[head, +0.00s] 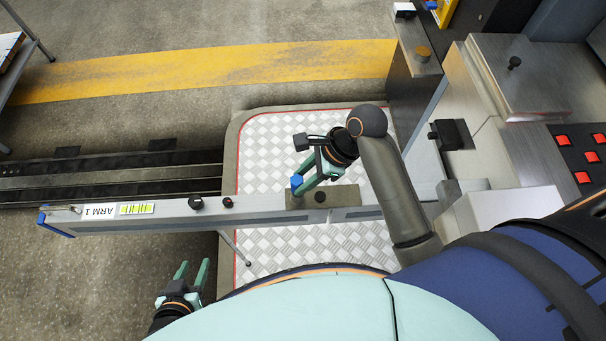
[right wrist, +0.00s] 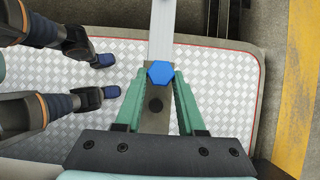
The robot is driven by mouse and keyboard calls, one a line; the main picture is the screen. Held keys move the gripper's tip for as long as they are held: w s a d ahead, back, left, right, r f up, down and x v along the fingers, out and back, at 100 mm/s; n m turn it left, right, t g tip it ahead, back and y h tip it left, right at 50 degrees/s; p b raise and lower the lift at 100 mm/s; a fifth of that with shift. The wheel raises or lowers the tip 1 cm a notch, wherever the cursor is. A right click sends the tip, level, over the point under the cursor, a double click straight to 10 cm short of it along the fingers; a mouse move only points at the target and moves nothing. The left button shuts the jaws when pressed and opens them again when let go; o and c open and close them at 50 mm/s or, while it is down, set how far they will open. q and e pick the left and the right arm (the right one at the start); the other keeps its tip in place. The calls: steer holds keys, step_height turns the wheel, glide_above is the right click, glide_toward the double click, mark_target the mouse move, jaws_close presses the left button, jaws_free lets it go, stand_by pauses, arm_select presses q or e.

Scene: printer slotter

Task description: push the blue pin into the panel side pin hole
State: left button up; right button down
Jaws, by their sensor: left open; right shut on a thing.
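The blue pin (head: 297,181) has a hexagonal head, which also shows in the right wrist view (right wrist: 160,73). My right gripper (right wrist: 160,76) is shut on it, with one green finger on each side of the head. A dark round spot (right wrist: 155,104) on this plate lies between my fingers. The pin's shaft and any hole under it are hidden, so I cannot tell how deep it sits. My left gripper (head: 184,273) is open and empty at lower left, apart from the beam.
The grey beam (head: 170,212), labelled ARM 1, crosses the view and carries black knobs (head: 196,203). A metal post (head: 412,85) and a machine with red buttons (head: 562,140) stand to the right. A checkered metal floor plate (head: 270,150) lies below.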

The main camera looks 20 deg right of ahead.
steer(key=shift+f, duration=0.9)
steer(key=shift+f, duration=0.15)
stand_by(0.6)
steer(key=shift+c, duration=2.2)
jaws_free()
steer(key=v, duration=1.2)
steer(key=shift+r, duration=0.2)
steer(key=shift+d, duration=0.15)
steer(key=shift+s, duration=0.1)
